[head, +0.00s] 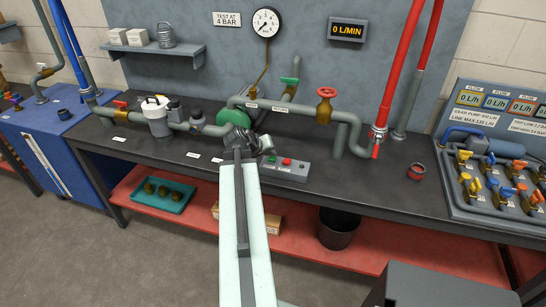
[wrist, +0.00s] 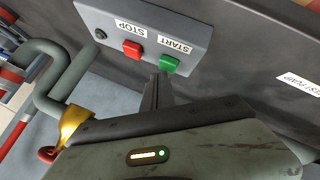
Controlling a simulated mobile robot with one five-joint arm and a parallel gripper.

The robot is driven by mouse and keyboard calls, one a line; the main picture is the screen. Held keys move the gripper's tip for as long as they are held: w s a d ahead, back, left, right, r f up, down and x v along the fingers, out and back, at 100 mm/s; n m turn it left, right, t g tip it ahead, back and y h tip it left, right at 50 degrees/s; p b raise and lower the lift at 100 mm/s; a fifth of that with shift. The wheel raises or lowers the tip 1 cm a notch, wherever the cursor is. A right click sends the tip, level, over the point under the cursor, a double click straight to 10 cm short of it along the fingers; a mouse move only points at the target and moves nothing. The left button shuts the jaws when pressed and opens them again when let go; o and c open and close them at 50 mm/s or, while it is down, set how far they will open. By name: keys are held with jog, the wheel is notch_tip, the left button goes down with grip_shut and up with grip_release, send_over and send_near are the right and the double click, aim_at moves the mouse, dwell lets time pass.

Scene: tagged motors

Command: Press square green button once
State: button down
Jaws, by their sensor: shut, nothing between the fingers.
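The square green button (wrist: 169,64) sits on a grey control box (wrist: 185,25) beside a START label. A square red button (wrist: 132,49) is next to it, beside a STOP label. In the head view the control box (head: 297,173) lies on the dark bench, just right of my arm's end. My gripper (wrist: 160,77) is shut and empty. In the wrist view its fingertips are right beside the green button's near edge; I cannot tell whether they touch it.
A grey pipe run with a red-wheel valve (head: 326,92) stands behind the box. A white-topped filter (head: 156,115) stands to the left. A red ring fitting (head: 416,172) lies to the right on the bench (head: 375,190). Bare bench lies between the box and that fitting.

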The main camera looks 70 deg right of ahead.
aim_at(271, 159)
jog(key=shift+f+b, duration=0.45)
dwell(0.3)
jog(key=shift+r+p, duration=0.9)
notch_tip(271, 159, up, 5)
jog(key=p, duration=0.5)
jog(key=shift+r, duration=0.1)
dwell(0.5)
